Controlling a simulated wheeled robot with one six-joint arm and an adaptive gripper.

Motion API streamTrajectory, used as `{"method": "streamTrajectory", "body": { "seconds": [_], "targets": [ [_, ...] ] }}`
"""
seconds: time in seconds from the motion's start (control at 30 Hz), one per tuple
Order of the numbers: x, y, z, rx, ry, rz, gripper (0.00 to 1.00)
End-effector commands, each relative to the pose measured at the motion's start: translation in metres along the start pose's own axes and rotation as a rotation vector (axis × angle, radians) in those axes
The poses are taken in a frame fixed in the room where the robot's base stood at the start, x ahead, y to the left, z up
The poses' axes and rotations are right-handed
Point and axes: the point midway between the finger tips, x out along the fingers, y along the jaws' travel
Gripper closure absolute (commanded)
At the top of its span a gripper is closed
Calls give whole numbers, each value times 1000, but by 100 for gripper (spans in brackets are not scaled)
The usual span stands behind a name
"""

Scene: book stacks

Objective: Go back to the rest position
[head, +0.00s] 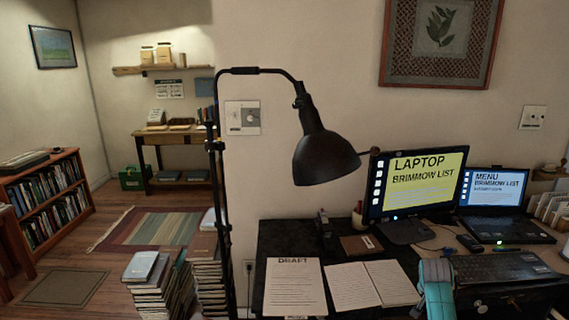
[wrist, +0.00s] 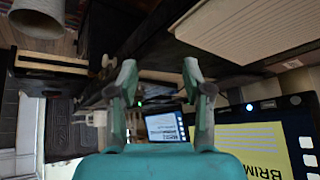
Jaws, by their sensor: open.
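My gripper (wrist: 160,82) is open in the wrist view. Its two teal-and-grey fingers stand apart with nothing between them. In the head view a teal part of my arm (head: 437,288) shows at the lower right, in front of the desk and near the keyboard. The fingertips cannot be made out clearly there. The wrist view is turned over, with the desk's contents toward the top and the monitor at the lower right.
The dark desk (head: 285,240) carries a monitor (head: 420,182), a laptop (head: 493,190), a keyboard (head: 500,267) and papers (head: 295,287). A black lamp (head: 325,155) overhangs it. Book stacks (head: 160,295) stand left of it. Open floor with a striped rug (head: 150,228) lies farther left.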

Motion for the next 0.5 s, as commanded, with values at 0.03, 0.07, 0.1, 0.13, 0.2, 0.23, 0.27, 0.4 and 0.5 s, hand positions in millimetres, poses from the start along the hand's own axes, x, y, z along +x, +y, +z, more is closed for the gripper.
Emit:
{"method": "streamTrajectory", "body": {
  "seconds": [0.03,0.07,0.1,0.13,0.2,0.23,0.27,0.4,0.5],
  "targets": [
    [10,2,25,-19,4,-14,50],
    [14,3,36,-30,10,-24,50],
    [19,4,52,-46,19,-38,50],
    [23,6,64,-57,25,-48,50],
    [30,9,91,-81,40,-71,50],
    [32,11,103,-92,47,-81,50],
    [34,13,115,-103,53,-91,50],
    [39,23,170,-152,83,-138,50],
    [39,33,209,-184,106,-171,50]
  ]
}}
